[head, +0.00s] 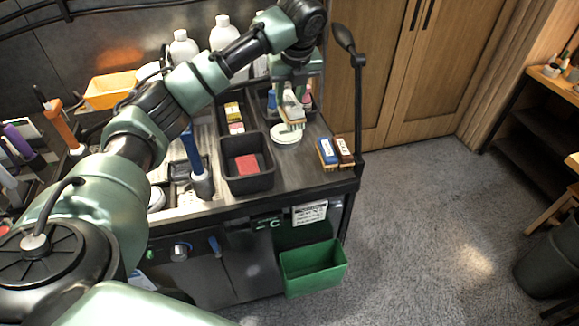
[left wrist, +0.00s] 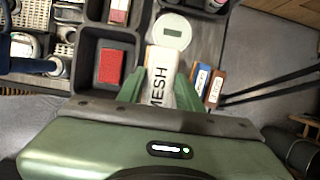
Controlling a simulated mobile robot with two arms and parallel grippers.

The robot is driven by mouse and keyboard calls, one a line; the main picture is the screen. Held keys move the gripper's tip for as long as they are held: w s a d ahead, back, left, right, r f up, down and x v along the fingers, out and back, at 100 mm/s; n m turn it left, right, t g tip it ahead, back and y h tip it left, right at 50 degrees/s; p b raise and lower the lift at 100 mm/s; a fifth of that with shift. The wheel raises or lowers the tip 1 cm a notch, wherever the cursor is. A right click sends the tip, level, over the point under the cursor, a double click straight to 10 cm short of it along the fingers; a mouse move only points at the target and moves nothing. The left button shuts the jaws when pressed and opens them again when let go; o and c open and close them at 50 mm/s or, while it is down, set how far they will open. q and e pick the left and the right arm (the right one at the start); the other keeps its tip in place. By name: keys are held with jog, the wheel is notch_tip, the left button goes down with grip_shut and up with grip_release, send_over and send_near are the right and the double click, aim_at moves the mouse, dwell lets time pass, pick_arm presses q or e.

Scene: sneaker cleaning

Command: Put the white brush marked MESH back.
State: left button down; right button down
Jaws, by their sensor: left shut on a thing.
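The white brush marked MESH (left wrist: 158,88) is held between the green fingers of my left gripper (left wrist: 160,92). In the head view the brush (head: 292,112) hangs under the left gripper (head: 296,92), bristles down, above or just behind a round white scale (head: 285,133). I cannot tell whether the bristles touch it. The scale also shows in the left wrist view (left wrist: 172,31), with a small display. A blue brush (head: 328,153) and a brown brush (head: 344,151) lie side by side at the counter's right end. My right gripper is not in view.
A black bin (head: 248,184) with a red block (head: 247,164) stands left of the scale. A blue-handled tool (head: 194,155) stands left of it. A lamp on a black post (head: 357,95) rises at the counter's right edge. A green bin (head: 312,268) hangs in front.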

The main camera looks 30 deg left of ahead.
pick_arm(q)
notch_tip(320, 180, down, 19)
jog(key=p, duration=0.4)
jog(key=shift+a+f, duration=0.1)
jog(key=shift+f, duration=0.35)
jog(key=shift+f, duration=0.1)
jog(key=c, duration=0.9)
grip_release()
jog(key=shift+c, duration=0.2)
jog(key=shift+r, duration=0.25)
jog(key=b+v, duration=0.2)
jog(key=v, duration=0.9)
jog(key=shift+r, duration=0.4)
jog(key=shift+s, duration=0.1)
